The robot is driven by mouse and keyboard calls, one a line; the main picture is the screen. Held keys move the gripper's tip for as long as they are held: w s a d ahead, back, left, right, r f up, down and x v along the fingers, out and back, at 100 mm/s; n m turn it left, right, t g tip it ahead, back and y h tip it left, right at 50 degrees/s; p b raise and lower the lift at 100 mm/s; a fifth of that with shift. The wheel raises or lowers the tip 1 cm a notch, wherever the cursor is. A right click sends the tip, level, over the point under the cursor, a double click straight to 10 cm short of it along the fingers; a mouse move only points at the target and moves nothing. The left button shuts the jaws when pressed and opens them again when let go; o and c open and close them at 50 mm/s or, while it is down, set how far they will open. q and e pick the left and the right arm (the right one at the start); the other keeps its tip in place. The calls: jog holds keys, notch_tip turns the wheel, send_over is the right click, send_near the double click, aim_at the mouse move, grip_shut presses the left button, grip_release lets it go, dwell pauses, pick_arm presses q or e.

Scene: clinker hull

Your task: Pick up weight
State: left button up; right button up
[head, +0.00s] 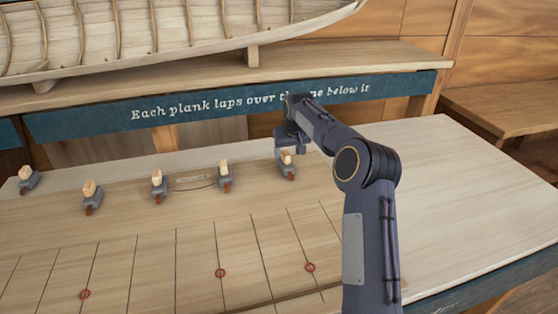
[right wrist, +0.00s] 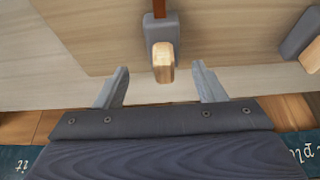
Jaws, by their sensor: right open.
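Several grey weights with pale wooden handles stand in a row along the back of the plank-covered table. The rightmost weight (head: 288,172) is just below my right gripper (head: 291,146) in the head view. In the right wrist view, a grey weight (right wrist: 160,30) with its wooden handle lies ahead of and between the two fingertips of my right gripper (right wrist: 163,78). The fingers are apart and empty, and the handle is not touched by them as far as I can see. Another weight (right wrist: 303,36) is at the right edge there. My left gripper is not in view.
Other weights stand to the left, including one (head: 225,180), one (head: 158,186) and one (head: 92,200). The table (head: 470,190) is bare on the right. Behind it are a lettered blue board (head: 90,118) and a shelf with a wooden hull (head: 180,40).

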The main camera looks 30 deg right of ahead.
aim_at(287, 155)
jog(key=x, duration=0.2)
jog(key=p+x, duration=0.1)
jog(key=x, duration=0.1)
jog(key=shift+w+a+f+p, duration=0.2)
jog(key=shift+f+p, duration=0.1)
jog(key=shift+f, duration=0.1)
jog(key=shift+w+f, duration=0.15)
jog(key=shift+f, duration=0.25)
grip_shut()
jog(key=shift+r, duration=0.15)
